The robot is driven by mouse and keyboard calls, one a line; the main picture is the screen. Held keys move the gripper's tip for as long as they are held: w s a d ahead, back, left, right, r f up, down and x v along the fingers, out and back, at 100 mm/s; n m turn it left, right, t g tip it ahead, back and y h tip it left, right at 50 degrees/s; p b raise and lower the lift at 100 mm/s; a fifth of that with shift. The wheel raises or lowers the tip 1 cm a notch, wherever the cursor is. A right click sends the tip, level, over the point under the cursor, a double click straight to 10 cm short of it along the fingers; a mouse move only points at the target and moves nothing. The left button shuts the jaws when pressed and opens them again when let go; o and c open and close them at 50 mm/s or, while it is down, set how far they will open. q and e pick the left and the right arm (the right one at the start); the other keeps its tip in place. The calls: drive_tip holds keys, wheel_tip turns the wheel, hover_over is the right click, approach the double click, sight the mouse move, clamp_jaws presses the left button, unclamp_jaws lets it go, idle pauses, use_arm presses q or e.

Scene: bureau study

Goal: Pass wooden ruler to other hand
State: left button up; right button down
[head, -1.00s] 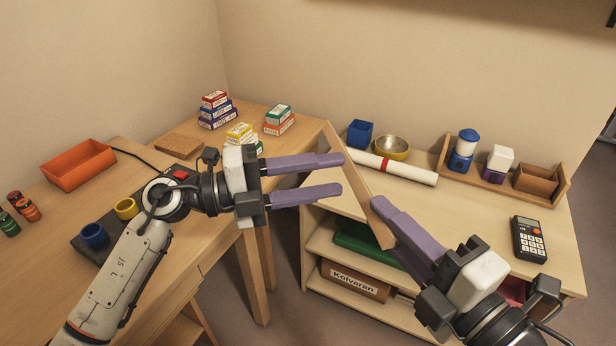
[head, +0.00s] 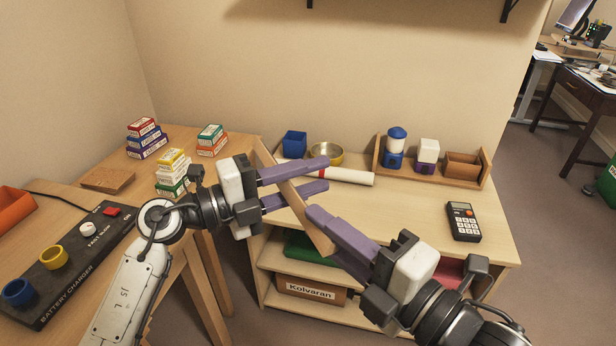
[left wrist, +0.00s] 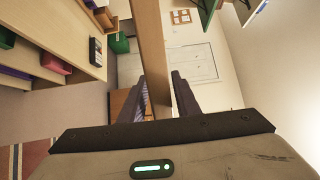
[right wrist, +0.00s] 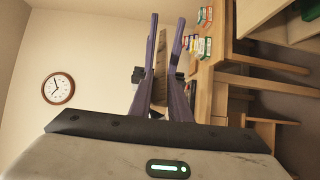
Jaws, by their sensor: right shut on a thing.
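The wooden ruler (head: 312,230) is a long flat light-brown strip, held slanted in the air with its upper end to the left. My right gripper (head: 313,212) is shut on its lower part; the ruler also shows between the fingers in the right wrist view (right wrist: 162,78). My left gripper (head: 328,173) is open, its fingers lying across the ruler above the right gripper. In the left wrist view the ruler (left wrist: 151,40) runs between the two fingers, with a gap visible at the right finger. I cannot tell if the left finger touches it.
At left, the desk holds a battery charger (head: 75,262) and stacked small boxes (head: 146,139).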

use_arm(q)
clamp_jaws()
use_arm(e)
drive_tip(key=c, duration=1.6)
unclamp_jaws()
drive_tip(key=shift+o, duration=0.2)
